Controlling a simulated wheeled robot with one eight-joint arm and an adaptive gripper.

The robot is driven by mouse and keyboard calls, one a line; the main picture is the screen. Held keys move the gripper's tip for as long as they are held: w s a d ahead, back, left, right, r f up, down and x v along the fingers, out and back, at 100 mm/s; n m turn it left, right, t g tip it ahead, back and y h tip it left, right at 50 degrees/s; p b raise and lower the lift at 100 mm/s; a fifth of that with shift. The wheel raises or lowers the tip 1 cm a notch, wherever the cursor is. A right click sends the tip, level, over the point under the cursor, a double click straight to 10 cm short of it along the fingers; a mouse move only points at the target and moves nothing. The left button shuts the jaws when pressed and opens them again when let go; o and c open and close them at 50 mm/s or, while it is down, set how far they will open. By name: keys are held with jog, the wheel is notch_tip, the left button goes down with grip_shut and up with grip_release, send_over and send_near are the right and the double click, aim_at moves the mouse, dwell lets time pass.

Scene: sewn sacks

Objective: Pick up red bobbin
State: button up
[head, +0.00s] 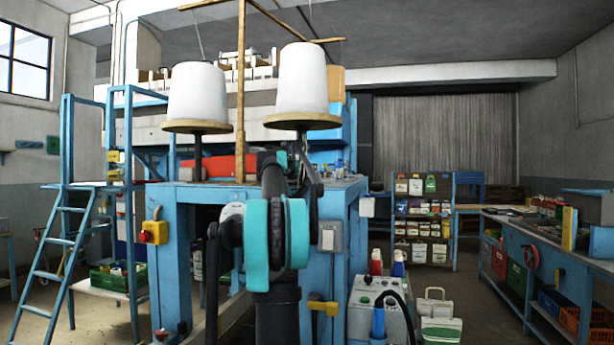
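Two small upright items with white tops, one red (376,262) and one blue (398,263), stand on the grey box-like machine right of the blue bench. The red one may be the red bobbin, but it is too small to be sure. A larger red shape (218,166) lies on the blue bench behind my arm and is partly covered. My dark arm with teal joints rises in the middle. Its far end reaches over the bench top, where my gripper (302,172) is small and mostly hidden among dark parts. I cannot tell its finger state or whether it holds anything.
Two big white cones (197,92) (303,78) stand on posts above the blue bench (345,200). Blue steps (60,250) are at left. A shelf of small boxes (422,215) stands behind, and a long workbench (545,240) is at right.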

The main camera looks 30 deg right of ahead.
jog(key=shift+w+d, duration=0.15)
jog(key=shift+d, duration=0.1)
jog(key=shift+c, duration=0.2)
grip_shut()
jog(key=shift+r, duration=0.1)
jog(key=shift+r, duration=1.45)
jog(key=shift+r, duration=0.2)
jog(key=shift+a, duration=0.1)
